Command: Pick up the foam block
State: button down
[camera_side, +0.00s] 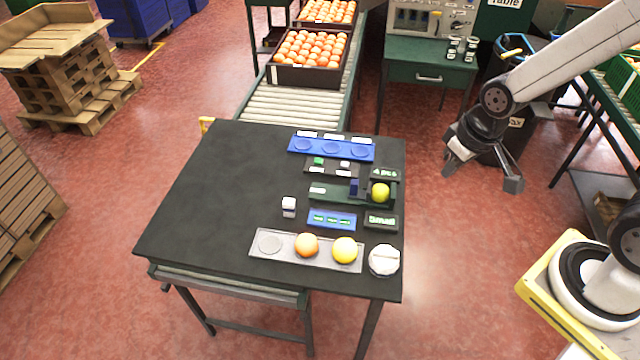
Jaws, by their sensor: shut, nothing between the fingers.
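A small white block (289,206), which looks like the foam block, stands on the dark table (190,210) left of the blue label plate. Its top is pale and its front face is partly shaded; its material cannot be told at this size. My gripper (482,177) is in the air off the right side of the table, far to the right of the white block and pointing down. No part of my arm covers the block.
A grey tray (284,256) holds an orange (306,245) and a yellow fruit (344,250). A round white item (384,260) stands beside it. A yellow-green fruit (380,193) sits in a dark green fixture (326,191). A blue tray (361,152) lies behind. The table's left half is clear.

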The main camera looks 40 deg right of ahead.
jog(key=shift+c, duration=1.6)
grip_release()
jog(key=m+y, duration=0.3)
jog(key=m, duration=2.3)
send_over(289, 201)
jog(key=s+d, duration=0.2)
notch_tip(289, 201, down, 18)
jog(key=shift+w+a+f+m+t, duration=0.25)
jog(key=shift+f+m+t, duration=0.1)
jog(key=shift+m, duration=0.15)
jog(key=shift+f, duration=0.1)
jog(key=shift+x, duration=1.2)
